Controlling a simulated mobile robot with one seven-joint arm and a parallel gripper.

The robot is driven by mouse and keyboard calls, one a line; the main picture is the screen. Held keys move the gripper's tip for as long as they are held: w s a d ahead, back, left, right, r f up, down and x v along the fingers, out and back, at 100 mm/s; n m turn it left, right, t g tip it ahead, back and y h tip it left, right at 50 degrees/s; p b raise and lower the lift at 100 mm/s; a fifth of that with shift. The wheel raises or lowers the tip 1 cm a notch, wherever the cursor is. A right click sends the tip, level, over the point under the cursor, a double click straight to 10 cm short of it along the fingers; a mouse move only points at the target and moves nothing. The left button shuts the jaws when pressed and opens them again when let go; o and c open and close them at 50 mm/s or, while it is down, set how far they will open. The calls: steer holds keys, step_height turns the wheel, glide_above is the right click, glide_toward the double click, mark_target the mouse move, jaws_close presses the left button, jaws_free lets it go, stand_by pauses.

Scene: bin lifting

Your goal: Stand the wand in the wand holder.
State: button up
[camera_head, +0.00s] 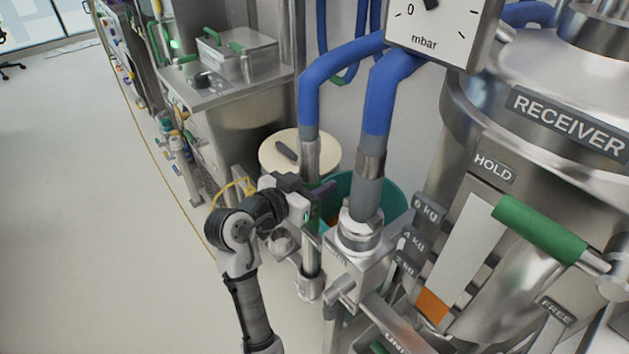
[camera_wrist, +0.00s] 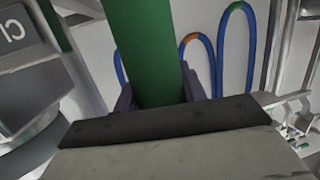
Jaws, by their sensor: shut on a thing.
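The wand (camera_head: 312,255) is a slim upright metal tube below a blue hose, with a green grip that fills the middle of the wrist view (camera_wrist: 145,50). My gripper (camera_head: 319,201) is shut on the green grip, its purple fingers on either side of it in the wrist view (camera_wrist: 159,90). A metal cup, seemingly the wand holder (camera_head: 311,288), shows at the tube's lower end. I cannot tell whether the tube is inside it or only in front of it. My gripper hides part of the tube's upper length.
A teal bin (camera_head: 391,194) and a round cream lid (camera_head: 275,151) are behind the wand. The steel receiver (camera_head: 480,110) with its green-handled lever (camera_head: 540,228) fills the right. A steel cabinet (camera_head: 225,120) stands behind left. The floor (camera_head: 110,220) at left is clear.

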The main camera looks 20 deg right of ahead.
steer(key=shift+f+b, duration=2)
steer(key=shift+f, duration=0.2)
steer(key=shift+f+b, duration=2.05)
steer(key=shift+f, duration=0.2)
steer(key=o, duration=1.3)
steer(key=shift+c, duration=0.2)
steer(key=shift+f, duration=0.1)
steer(key=shift+a, duration=0.1)
steer(key=b+v, duration=0.1)
steer(key=v, duration=1.2)
steer(key=shift+s+a, duration=0.25)
steer(key=shift+s, duration=0.05)
steer(key=shift+w, duration=0.1)
